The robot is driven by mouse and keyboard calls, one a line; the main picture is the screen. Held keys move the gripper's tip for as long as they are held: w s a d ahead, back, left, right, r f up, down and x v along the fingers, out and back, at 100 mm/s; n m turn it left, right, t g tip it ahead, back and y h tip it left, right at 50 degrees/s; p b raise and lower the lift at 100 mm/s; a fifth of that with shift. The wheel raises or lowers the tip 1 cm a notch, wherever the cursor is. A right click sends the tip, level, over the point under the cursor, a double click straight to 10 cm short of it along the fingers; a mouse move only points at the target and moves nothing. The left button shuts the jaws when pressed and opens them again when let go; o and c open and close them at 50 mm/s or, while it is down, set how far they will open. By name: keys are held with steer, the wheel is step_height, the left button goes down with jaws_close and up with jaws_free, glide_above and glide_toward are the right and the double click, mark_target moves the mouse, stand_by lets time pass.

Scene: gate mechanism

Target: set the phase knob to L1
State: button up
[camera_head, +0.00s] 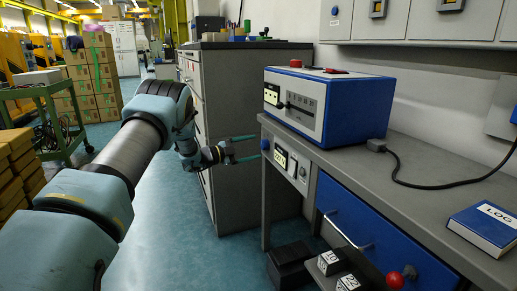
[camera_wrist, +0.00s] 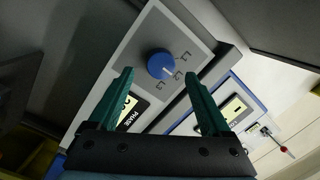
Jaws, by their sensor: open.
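The phase knob (camera_wrist: 160,64) is round and blue with a white pointer line, on a light grey panel in the wrist view. Its pointer slants to the lower right, toward several small marks (camera_wrist: 180,72) whose text I cannot read surely. A PHASE label (camera_wrist: 127,113) with a lit display lies lower left of it. My gripper (camera_wrist: 160,74) is open and empty, its green fingertips either side of the knob in the picture, seemingly short of it. In the head view, my gripper (camera_head: 248,149) points at the blue knob (camera_head: 265,145) on the bench's front panel.
A blue-and-white instrument box (camera_head: 325,103) stands on the grey bench (camera_head: 425,160), with a cable behind. A blue drawer (camera_head: 365,225) with a handle is below. A grey cabinet (camera_head: 232,85) stands behind my gripper. Floor left of the bench is clear.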

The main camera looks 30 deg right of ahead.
mark_target(262, 145)
steer(key=shift+d, duration=1.6)
jaws_close()
